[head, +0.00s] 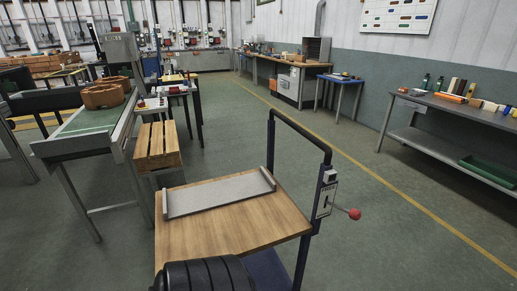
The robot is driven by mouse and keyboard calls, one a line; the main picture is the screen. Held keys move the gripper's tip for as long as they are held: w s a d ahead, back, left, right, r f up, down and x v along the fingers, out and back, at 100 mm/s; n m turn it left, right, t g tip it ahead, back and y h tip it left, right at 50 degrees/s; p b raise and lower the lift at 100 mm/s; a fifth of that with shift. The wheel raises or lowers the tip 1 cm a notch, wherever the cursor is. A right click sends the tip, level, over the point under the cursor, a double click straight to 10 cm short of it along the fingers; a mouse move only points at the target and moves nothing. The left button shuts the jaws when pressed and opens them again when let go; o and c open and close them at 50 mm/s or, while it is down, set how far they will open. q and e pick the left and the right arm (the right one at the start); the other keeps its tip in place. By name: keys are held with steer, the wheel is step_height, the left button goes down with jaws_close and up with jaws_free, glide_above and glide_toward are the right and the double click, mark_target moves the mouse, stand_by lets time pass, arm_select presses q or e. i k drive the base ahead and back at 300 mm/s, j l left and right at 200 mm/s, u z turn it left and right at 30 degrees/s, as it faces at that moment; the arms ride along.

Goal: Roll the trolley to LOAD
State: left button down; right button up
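The trolley (240,226) stands right in front of me in the head view, with a wooden top and a grey tray-like plate (218,194) with raised ends lying on it. Its dark blue tubular handle (303,137) rises at the right side. A small plate with a lever ending in a red knob (354,213) is fixed to the handle post. The lettering on the plate is too small to read surely. A black ribbed shape covers the trolley's near left edge. Neither of my grippers shows. I see no readable LOAD marking.
A green-topped conveyor (92,118) with terracotta pieces (103,96) stands at the left, beside a slatted wooden crate (157,146). A grey bench (450,107) runs along the right wall. Workbenches (290,66) stand at the back. Open green floor and a yellow line (390,197) lie between.

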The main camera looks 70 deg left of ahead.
mark_target(249, 229)
steer(key=u, duration=2.6)
